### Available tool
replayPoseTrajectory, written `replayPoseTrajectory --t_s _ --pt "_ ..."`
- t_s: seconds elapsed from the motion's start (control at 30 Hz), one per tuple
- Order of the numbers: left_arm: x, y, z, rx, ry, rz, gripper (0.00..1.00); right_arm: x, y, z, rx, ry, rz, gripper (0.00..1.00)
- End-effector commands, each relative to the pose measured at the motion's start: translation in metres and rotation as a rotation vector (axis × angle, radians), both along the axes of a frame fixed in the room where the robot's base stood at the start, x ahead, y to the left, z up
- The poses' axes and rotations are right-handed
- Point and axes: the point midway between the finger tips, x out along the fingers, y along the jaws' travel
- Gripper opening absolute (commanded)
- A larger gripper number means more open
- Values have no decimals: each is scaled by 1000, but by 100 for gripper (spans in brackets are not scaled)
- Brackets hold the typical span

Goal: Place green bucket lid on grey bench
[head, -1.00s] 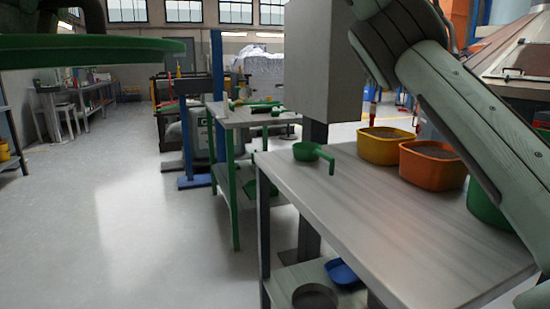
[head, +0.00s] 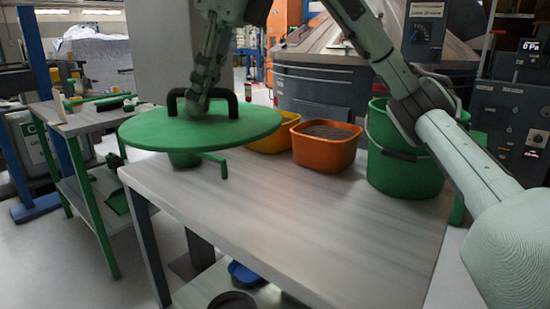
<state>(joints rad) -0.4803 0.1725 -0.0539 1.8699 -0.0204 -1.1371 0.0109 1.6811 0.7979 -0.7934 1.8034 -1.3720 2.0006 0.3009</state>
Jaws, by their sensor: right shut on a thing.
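The green bucket lid (head: 150,132) is a wide round disc with a black handle, held roughly level above the back left part of the grey bench (head: 290,215). My right gripper (head: 200,106) comes down from above and is shut on the lid at its handle; the fingertips are hard to make out. The lid looks clear of the bench top and hides part of a green scoop (head: 213,159) lying there. The green bucket (head: 405,170) stands open-topped at the bench's right, partly behind my right arm. My left gripper is out of view.
An orange tub (head: 325,155) and a yellow tub (head: 270,143) with dark contents stand along the bench's back. The bench's middle and front are bare. A blue tray (head: 245,272) sits on the lower shelf. A green-legged table (head: 85,118) stands at left.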

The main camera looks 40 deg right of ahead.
Motion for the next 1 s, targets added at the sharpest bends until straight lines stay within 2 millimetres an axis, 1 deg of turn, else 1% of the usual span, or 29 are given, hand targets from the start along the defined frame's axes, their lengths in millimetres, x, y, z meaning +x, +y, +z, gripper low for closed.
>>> replayPoseTrajectory --t_s 0.03,0.07,0.1,0.2,0.3,0.4,0.53,0.67,0.73,0.87,1.0 --pt "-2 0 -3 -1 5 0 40 -2 -33 -20 -2 8 -83 0" --pt "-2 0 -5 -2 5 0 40 -4 -49 -31 -4 8 -131 0" --pt "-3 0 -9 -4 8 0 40 -8 -70 -43 -5 7 -191 0" --pt "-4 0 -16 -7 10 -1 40 -21 -110 -66 -6 4 -310 0" --pt "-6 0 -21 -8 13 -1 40 -34 -137 -80 -6 3 -390 0" --pt "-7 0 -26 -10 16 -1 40 -48 -160 -90 -10 3 -459 0" --pt "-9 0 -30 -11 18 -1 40 -58 -174 -95 -7 0 -499 0" --pt "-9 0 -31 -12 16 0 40 -62 -179 -98 -2 -1 -512 0" --pt "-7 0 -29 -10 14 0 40 -62 -179 -104 -1 0 -514 0" --pt "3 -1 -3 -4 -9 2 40 -62 -179 -124 -2 -1 -515 0" --pt "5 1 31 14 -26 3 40 -62 -179 -146 0 -1 -514 0"
